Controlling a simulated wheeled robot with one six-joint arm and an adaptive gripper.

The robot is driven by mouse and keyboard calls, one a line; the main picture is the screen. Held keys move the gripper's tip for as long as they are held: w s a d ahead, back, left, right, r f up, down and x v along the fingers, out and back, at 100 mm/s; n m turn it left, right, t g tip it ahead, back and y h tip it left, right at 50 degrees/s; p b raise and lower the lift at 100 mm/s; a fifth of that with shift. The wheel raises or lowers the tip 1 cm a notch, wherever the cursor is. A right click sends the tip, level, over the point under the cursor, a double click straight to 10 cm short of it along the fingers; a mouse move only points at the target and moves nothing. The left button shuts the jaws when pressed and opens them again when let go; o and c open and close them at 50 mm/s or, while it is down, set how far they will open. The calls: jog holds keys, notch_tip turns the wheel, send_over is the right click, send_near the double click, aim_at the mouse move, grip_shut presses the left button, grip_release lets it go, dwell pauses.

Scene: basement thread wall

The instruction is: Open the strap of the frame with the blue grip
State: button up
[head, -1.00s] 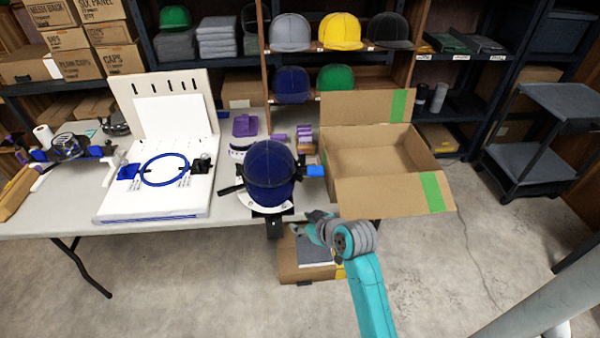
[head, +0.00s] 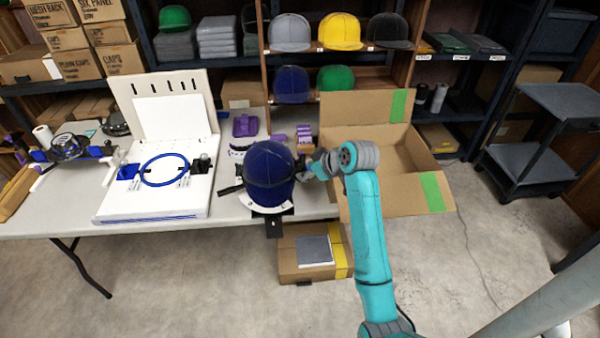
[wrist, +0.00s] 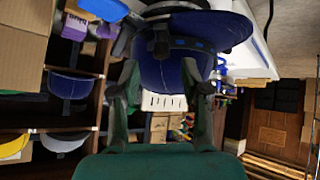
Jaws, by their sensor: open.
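The frame holding a navy cap (head: 268,172) stands at the front edge of the table. Its white base plate (head: 270,208) shows beneath the cap. My gripper (head: 318,165) is just right of the cap, and my arm hides that side of the frame. In the wrist view the navy cap (wrist: 165,72) lies ahead of and between my open fingers (wrist: 160,88), with nothing held. The blue grip (wrist: 103,9) is at the top left of that view. A dark fitting (wrist: 161,42) shows by the cap; I cannot tell whether it is the strap.
A white fixture with a blue hoop (head: 165,170) stands left of the frame on the table (head: 60,213). An open cardboard box (head: 432,192) is close on the right, behind my arm. A smaller box (head: 300,262) lies below the table edge. Purple pieces (head: 245,125) lie behind the cap.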

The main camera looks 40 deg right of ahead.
aim_at(300, 171)
jog(key=shift+x, duration=2.8)
grip_shut()
